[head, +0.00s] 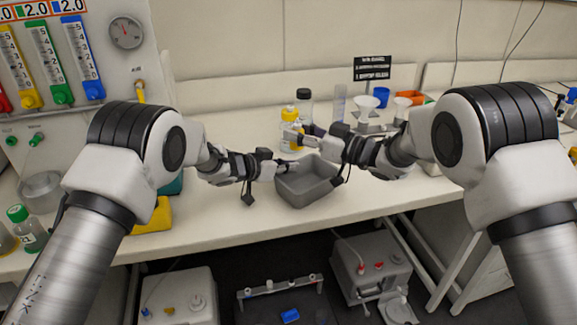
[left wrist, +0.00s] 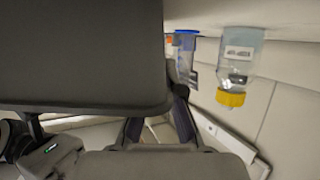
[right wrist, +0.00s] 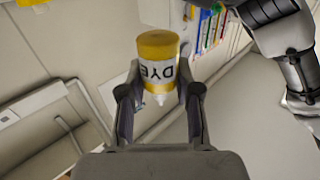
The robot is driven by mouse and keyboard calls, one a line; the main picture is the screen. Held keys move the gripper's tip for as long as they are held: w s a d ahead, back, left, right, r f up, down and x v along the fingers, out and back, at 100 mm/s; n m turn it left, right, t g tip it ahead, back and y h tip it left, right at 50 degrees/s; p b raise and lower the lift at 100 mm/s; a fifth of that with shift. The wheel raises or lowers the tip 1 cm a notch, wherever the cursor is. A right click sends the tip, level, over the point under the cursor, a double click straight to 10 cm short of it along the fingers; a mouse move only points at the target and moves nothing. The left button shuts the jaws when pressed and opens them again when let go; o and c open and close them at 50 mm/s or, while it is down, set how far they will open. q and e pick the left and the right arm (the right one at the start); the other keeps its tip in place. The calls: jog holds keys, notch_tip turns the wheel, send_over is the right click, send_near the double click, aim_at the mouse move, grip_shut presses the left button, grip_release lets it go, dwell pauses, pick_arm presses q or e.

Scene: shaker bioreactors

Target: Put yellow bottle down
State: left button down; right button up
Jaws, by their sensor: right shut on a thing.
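The yellow bottle (right wrist: 158,62), marked DYE and with a pale nozzle, is between the fingers of my right gripper (right wrist: 158,110) in the right wrist view. In the head view the bottle (head: 289,144) is partly covered by my right gripper (head: 295,135), behind the grey bin. I cannot tell whether its base touches the bench. My left gripper (head: 285,166) is at the left rim of the grey bin (head: 303,192). In the left wrist view its fingers (left wrist: 158,125) are apart, with a large dark grey surface close above them.
A dark-capped bottle (head: 304,108) stands behind the yellow bottle. A clear cylinder (head: 340,103), funnels (head: 367,106) and a blue cup (head: 381,96) are to the right. A yellow block (head: 155,217) lies at the left front edge. The bench behind my left arm is clear.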

pick_arm(q)
jog(key=shift+f, duration=0.1)
pick_arm(e)
jog(key=shift+m+t+h, duration=0.6)
jog(key=shift+t, duration=0.3)
jog(key=f, duration=0.4)
jog(key=s+d+f, duration=0.1)
jog(key=f, duration=0.2)
jog(key=s+d+f, duration=0.1)
jog(key=f, duration=0.3)
jog(key=shift+s+f, duration=0.15)
jog(key=shift+f, duration=0.2)
jog(key=shift+a, duration=0.1)
pick_arm(q)
jog(key=shift+s, duration=0.1)
pick_arm(e)
jog(key=shift+f, duration=0.35)
pick_arm(q)
jog(key=shift+s+d, duration=0.1)
jog(key=shift+s, duration=0.05)
pick_arm(e)
jog(key=shift+s+f, duration=0.2)
jog(key=shift+f, duration=0.05)
